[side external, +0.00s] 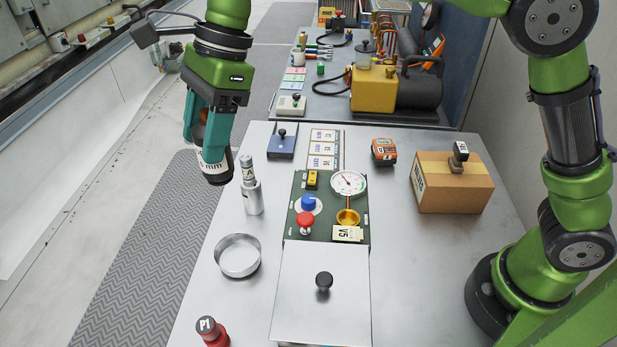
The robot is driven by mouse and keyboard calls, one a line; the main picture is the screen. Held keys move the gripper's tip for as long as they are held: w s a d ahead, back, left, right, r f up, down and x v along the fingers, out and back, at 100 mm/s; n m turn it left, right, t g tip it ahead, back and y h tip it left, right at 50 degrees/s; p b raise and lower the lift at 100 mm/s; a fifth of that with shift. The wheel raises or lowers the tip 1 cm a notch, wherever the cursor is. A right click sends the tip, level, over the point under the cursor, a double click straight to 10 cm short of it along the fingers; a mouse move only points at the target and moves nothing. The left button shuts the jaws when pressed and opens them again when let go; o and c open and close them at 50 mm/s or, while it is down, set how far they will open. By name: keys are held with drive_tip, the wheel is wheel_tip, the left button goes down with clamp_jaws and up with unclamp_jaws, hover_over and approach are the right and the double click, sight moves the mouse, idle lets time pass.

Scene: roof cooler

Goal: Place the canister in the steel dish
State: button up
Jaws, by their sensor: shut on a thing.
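My gripper (208,145) is shut on a canister (214,168), a cylinder with a white label reading "mm" and a black lower end. My fingers hide its upper part, where a little orange-brown shows. It hangs slightly tilted in the air, seen against the floor mat by the table's left edge. The steel dish (238,273), a shallow round dish with a thin rim, sits on the left of the table, below and right of the canister in the picture. It looks empty.
A silver bottle (252,198) stands between the canister and the dish in the picture. A control panel (328,215) and a knobbed steel cover (320,300) lie right of the dish. A cardboard box (452,188) stands farther right.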

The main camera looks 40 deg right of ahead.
drive_tip(key=f, duration=2.1)
drive_tip(key=shift+s+a, duration=0.15)
drive_tip(key=shift+a, duration=0.1)
drive_tip(key=shift+f, duration=0.1)
drive_tip(key=o, duration=1.3)
drive_tip(key=shift+c, duration=0.2)
drive_tip(key=v, duration=1.2)
drive_tip(key=s+d+r+n+t, duration=0.2)
drive_tip(key=s+d+r+n, duration=0.15)
drive_tip(key=d, duration=0.35)
drive_tip(key=s+d+r+n+t, duration=0.1)
drive_tip(key=s+d+r+n, duration=0.2)
drive_tip(key=d, duration=0.4)
drive_tip(key=s+d+n+t+h, duration=0.2)
drive_tip(key=s+d+n+t, duration=0.2)
drive_tip(key=s+d+n, duration=0.3)
drive_tip(key=s+d, duration=0.3)
drive_tip(key=d, duration=0.1)
drive_tip(key=shift+r+n, duration=0.2)
drive_tip(key=shift+n, duration=0.15)
